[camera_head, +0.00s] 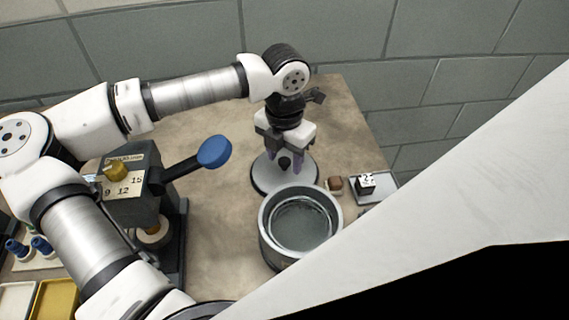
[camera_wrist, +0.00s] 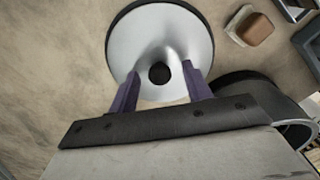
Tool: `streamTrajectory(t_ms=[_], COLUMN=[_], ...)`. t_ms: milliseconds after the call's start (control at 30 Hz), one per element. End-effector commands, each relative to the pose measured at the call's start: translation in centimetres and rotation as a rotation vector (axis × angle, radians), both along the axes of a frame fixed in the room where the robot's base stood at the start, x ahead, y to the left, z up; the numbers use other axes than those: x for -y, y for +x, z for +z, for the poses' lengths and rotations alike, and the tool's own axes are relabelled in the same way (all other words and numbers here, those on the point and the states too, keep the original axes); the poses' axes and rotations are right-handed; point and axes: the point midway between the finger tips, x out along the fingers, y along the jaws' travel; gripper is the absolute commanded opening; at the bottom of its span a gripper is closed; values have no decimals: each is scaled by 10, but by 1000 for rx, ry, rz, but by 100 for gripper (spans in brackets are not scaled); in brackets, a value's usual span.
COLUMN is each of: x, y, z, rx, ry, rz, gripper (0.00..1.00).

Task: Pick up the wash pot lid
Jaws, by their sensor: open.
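The wash pot lid (camera_head: 306,180) is a round, silvery disc with a dark rim and a raised dark knob in its middle. It lies on the table behind the wash pot (camera_head: 266,236). In the wrist view the lid (camera_wrist: 130,40) fills the top middle, its knob between the fingertips. My gripper (camera_head: 284,163) points down over the lid, with its two purple fingers apart on either side of the knob. In the wrist view my gripper (camera_wrist: 160,80) is open, and I cannot tell whether the fingers touch the knob.
The open pot stands just in front of the lid. A small brown block (camera_head: 335,184) and a tray (camera_head: 382,194) with a numbered cube (camera_head: 366,183) are to the right. A dark machine with a blue-ended lever (camera_head: 214,151) stands left. A block wall closes the back.

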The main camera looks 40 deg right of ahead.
Motion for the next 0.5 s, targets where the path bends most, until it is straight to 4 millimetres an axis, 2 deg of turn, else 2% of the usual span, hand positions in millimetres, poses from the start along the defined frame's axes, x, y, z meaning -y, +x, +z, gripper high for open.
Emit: streamTrajectory(t_ms=[167, 500], x=[0, 0], y=[0, 0], z=[0, 0], rx=[0, 0], ry=[0, 0], rz=[0, 0], gripper=[48, 3])
